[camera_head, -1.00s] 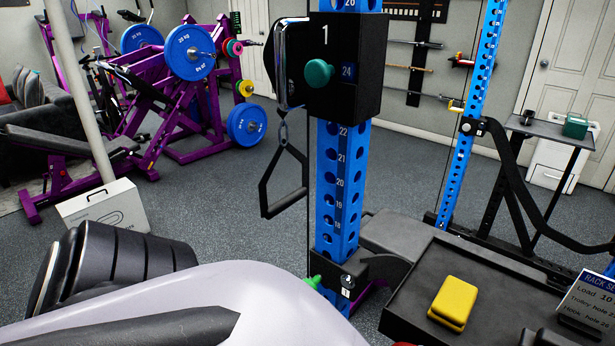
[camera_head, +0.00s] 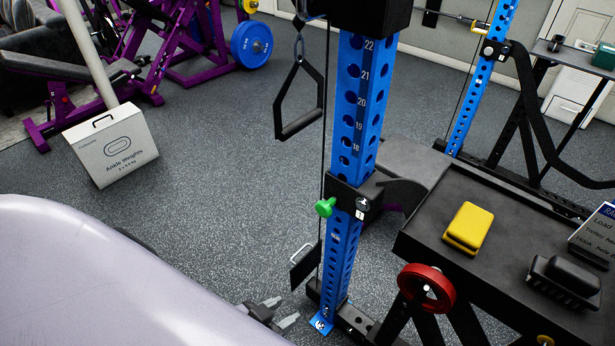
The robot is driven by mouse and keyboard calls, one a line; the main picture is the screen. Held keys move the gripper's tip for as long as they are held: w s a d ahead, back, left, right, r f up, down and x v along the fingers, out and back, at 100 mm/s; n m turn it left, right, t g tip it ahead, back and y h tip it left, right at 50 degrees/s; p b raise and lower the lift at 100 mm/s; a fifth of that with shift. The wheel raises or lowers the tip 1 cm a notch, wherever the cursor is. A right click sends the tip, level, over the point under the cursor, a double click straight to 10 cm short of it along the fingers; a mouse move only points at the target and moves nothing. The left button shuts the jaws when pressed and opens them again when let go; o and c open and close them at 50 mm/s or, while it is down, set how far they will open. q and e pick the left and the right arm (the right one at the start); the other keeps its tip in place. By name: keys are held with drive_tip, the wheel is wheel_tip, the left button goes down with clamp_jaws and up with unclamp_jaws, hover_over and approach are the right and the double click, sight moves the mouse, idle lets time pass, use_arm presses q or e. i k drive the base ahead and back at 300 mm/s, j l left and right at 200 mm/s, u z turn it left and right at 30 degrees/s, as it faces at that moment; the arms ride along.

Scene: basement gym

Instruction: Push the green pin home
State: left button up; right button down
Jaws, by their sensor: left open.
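The bright green pin (camera_head: 325,207) is a rounded knob on the left side of a black collar (camera_head: 350,200) low on the blue upright (camera_head: 352,150). It stands out from the collar; how deep it sits I cannot tell. My left gripper (camera_head: 280,313) is open and empty, below and left of the pin, near the foot of the upright and apart from both. My pale left arm covers the lower left of the view and hides part of the gripper. My right gripper is not in view.
A black handle (camera_head: 298,130) hangs on a cable left of the upright. A black tray (camera_head: 480,195) at right carries a yellow block (camera_head: 468,228) and a black object (camera_head: 565,280). A red ring (camera_head: 427,288) is below its edge. An ankle weights box (camera_head: 112,145) stands on open floor at left.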

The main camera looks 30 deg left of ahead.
sight(324, 209)
drive_tip(key=u, duration=0.8)
drive_tip(key=z, duration=1.45)
drive_tip(key=u, duration=1.45)
